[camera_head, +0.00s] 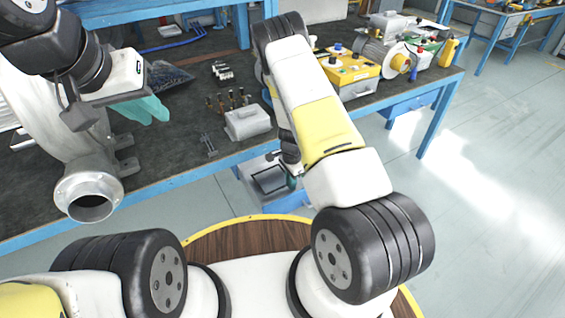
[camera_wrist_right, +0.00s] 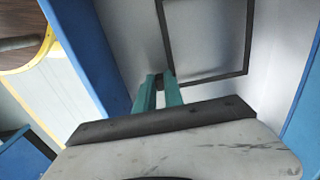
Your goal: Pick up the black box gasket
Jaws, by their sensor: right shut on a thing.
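The black box gasket (camera_wrist_right: 212,80) is a thin rectangular frame. In the right wrist view it lies over a pale surface, and its far end runs out of the picture. My right gripper (camera_wrist_right: 160,78) has its teal fingers closed on the gasket's near left corner. In the head view this gripper (camera_head: 291,182) is low beside the bench's front edge, partly hidden by my right arm, with the gasket (camera_head: 265,192) at its left. My left gripper (camera_head: 155,112) hangs above the bench at the left; its teal fingers overlap, so its opening is unclear.
A blue-framed bench (camera_head: 180,180) with a dark top spans the view. A metal blower housing (camera_head: 88,190) is at its left. A grey box (camera_head: 247,122) stands mid-bench, with small upright parts behind it. A yellow control box (camera_head: 350,75) and motor are further right. Open floor lies at the right.

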